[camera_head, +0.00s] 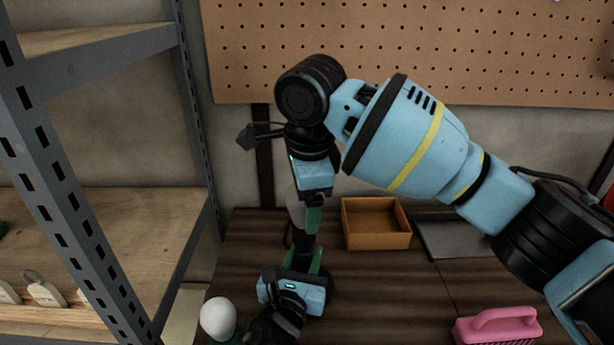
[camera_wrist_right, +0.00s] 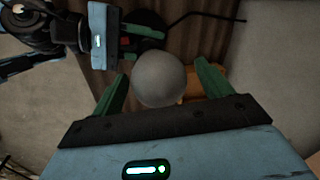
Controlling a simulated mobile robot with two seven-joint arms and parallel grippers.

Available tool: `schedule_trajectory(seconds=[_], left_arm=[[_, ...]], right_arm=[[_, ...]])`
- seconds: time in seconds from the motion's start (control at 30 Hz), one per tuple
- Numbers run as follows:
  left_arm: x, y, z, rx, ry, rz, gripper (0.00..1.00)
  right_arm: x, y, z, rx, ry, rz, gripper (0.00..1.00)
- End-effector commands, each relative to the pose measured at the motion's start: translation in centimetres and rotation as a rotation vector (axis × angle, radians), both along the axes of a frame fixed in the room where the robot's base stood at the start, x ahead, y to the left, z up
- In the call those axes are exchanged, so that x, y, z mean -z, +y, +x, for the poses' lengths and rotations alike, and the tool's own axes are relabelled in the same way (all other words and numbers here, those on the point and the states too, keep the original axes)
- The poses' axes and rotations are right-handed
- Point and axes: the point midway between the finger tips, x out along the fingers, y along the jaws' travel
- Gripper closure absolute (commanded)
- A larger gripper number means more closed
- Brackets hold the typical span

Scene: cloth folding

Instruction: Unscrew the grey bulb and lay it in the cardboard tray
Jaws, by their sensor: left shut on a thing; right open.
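The grey bulb (camera_wrist_right: 158,80) sits between the two green fingers of my right gripper (camera_wrist_right: 161,70) in the wrist view. The fingers are open, with a gap visible on the right side of the bulb. In the head view the bulb (camera_head: 294,208) is partly hidden behind my right gripper (camera_head: 311,222), which points down from above. My left gripper (camera_head: 305,256) is lower and shut on a dark part of the lamp below the bulb; the wrist view shows it (camera_wrist_right: 135,42) at upper left. The cardboard tray (camera_head: 376,242) is right of the bulb and looks empty.
A white bulb (camera_head: 218,317) stands in a green holder at lower left. A pink brush (camera_head: 497,327) lies at lower right, and a flat grey item (camera_head: 455,238) is right of the tray. A metal shelf (camera_head: 62,190) borders the left; pegboard (camera_head: 420,40) is behind.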

Motion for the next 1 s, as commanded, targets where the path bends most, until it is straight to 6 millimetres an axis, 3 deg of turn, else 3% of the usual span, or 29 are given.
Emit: schedule_trajectory(seconds=[0.2,0.53,0.93,1.0], left_arm=[[0.2,0.0,0.0,0.001,0.003,0.001,1.00],[0.2,0.0,-0.1,0.001,0.004,0.001,1.00],[0.2,0.0,-0.1,0.001,0.004,0.001,1.00],[0.2,0.0,-0.1,0.001,0.004,0.001,1.00]], right_arm=[[1.7,0.0,0.3,0.001,0.001,0.000,0.22],[2.0,0.1,0.4,0.001,0.000,0.001,0.22],[1.9,0.1,0.4,0.001,0.000,0.001,0.73],[1.9,0.1,0.4,-0.002,0.000,0.001,0.74]])
